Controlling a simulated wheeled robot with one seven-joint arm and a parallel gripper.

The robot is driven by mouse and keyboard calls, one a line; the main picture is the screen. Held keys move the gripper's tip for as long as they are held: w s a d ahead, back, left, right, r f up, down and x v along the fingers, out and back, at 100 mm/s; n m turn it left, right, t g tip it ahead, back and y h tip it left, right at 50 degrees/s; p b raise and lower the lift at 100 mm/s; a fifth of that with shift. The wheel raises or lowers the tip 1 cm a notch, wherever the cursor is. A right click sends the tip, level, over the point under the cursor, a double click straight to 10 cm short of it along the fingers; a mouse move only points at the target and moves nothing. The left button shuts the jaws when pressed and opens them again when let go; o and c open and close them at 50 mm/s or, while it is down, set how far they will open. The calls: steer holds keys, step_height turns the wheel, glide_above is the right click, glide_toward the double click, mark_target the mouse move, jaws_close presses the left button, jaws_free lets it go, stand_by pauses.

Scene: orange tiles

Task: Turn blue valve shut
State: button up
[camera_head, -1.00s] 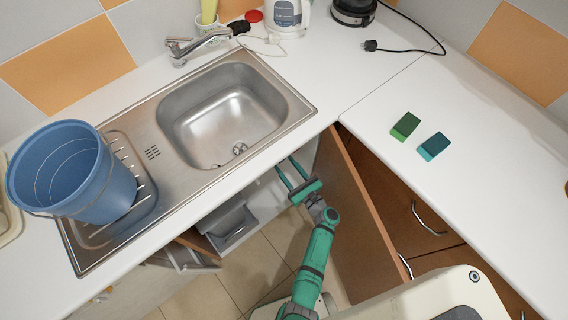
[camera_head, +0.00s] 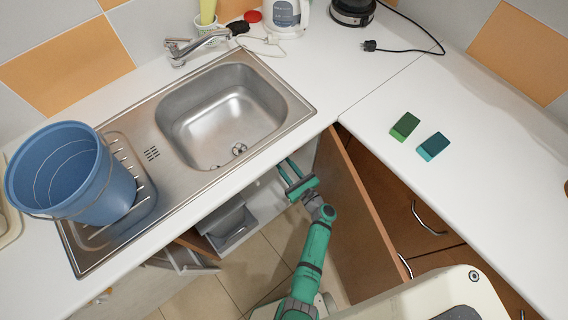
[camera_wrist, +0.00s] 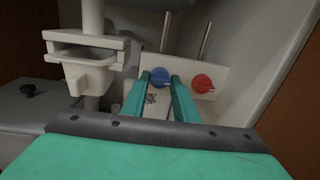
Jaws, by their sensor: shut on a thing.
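The blue valve (camera_wrist: 160,77) is a round knob on a pale plate inside the cabinet under the sink, visible in the wrist view. My gripper (camera_wrist: 160,82) has its two teal fingers on either side of the knob and is shut on it. In the head view my gripper (camera_head: 287,167) reaches into the open cabinet, with its fingertips partly under the counter edge. The valve is hidden in that view. The fingers cover the knob's sides in the wrist view.
A red valve (camera_wrist: 203,83) sits close to the right of the blue one. A white drain fitting (camera_wrist: 85,60) stands at the left. The open cabinet door (camera_head: 362,210) is close to the right of my arm. A blue bucket (camera_head: 70,170) stands on the sink's drainer.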

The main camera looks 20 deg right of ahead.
steer(key=shift+n, duration=0.3)
steer(key=n, duration=0.6)
steer(key=n+y, duration=0.1)
steer(key=n, duration=1)
steer(key=shift+f+n+y, duration=0.25)
steer(key=shift+n+y, duration=0.05)
steer(key=shift+y, duration=0.1)
steer(key=shift+n, duration=0.3)
steer(key=o, duration=1)
steer(key=shift+d, duration=0.1)
steer(key=shift+r, duration=0.1)
